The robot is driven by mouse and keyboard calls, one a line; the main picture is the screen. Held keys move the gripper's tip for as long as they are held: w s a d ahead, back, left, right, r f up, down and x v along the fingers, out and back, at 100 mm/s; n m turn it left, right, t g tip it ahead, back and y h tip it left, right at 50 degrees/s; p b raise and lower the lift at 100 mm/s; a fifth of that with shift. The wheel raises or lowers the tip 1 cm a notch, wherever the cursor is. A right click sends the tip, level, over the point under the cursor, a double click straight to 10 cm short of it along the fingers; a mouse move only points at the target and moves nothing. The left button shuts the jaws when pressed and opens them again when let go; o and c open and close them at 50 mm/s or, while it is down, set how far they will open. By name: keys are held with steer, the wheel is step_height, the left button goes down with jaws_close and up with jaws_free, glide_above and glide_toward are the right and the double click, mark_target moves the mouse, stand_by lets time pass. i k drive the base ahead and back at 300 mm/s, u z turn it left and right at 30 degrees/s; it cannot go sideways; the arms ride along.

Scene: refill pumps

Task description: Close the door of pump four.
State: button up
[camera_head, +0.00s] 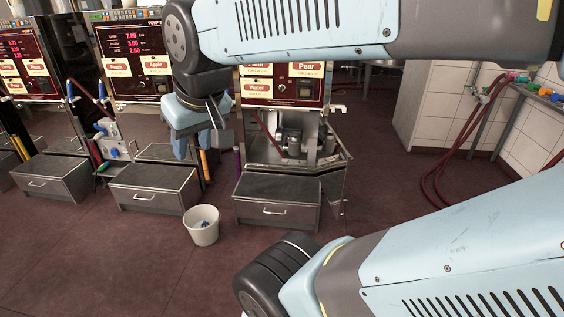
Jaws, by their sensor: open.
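The rightmost pump (306,88), with Water and Pear labels, stands right of my gripper. My arm covers its top and any number, so I cannot read whether it is pump four. Its lower cabinet is open, showing metal parts (292,141) inside. Its door (334,188) appears swung out at the right side, seen nearly edge-on. My gripper (206,128) hangs left of this pump, in front of the neighbouring pump. It is open, with nothing visible between its fingers, and looks apart from the door.
Steel drawers (277,201) stand below the pumps. A white bucket (202,226) is on the floor between two drawers. Red hoses (462,140) hang by the tiled wall at right. Open floor lies in front; my arm crosses the right side.

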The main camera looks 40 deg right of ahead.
mark_target(333, 171)
steer(key=z, duration=0.45)
steer(key=i, duration=0.15)
steer(key=u, duration=2.45)
steer(key=k, duration=2.95)
steer(key=u, duration=1.65)
steer(key=i, duration=0.1)
steer(key=z, duration=3.8)
